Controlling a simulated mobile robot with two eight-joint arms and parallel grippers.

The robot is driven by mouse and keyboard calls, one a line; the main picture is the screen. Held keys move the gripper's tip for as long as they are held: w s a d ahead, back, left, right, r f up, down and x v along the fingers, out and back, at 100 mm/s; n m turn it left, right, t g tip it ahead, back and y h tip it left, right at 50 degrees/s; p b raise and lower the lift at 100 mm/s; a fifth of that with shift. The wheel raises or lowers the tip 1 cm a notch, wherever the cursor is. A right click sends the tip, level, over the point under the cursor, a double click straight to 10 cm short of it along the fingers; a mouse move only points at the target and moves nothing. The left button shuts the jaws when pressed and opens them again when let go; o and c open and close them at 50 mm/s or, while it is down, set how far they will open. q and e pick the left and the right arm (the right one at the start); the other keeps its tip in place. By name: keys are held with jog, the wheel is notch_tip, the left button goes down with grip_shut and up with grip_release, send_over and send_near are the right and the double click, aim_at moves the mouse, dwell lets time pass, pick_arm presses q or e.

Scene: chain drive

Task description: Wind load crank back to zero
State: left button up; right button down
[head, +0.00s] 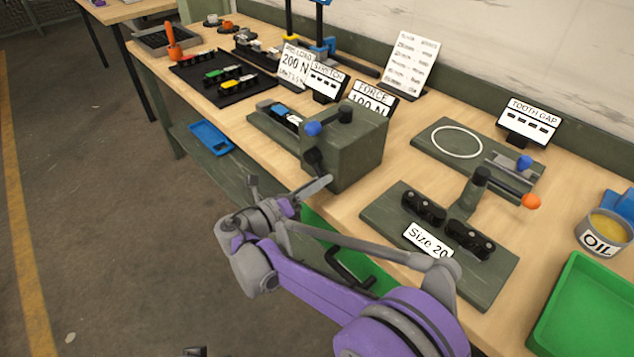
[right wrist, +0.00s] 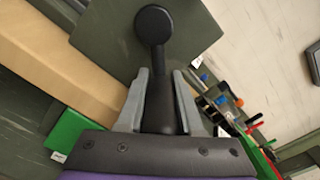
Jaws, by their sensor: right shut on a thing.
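The load crank (head: 315,160) is black and sits on the front side of the green-grey load box (head: 352,150). In the right wrist view its round hub (right wrist: 155,22) lies against the box face, and its arm runs down to the handle (right wrist: 158,100). My right gripper (head: 312,186) is shut on the crank handle, with one grey finger on each side of it in the right wrist view (right wrist: 158,95). The force display (head: 372,98) behind the box reads 100 N. My left gripper is not in view.
The Size 20 block (head: 480,280), an oil tin (head: 603,232) and a green tray (head: 590,310) stand to the right. The floor (head: 100,200) left of the bench is clear.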

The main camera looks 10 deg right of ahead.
jog(key=c, duration=0.6)
grip_release()
jog(key=v, duration=1.1)
jog(key=shift+p, duration=0.35)
jog(key=shift+d, duration=0.1)
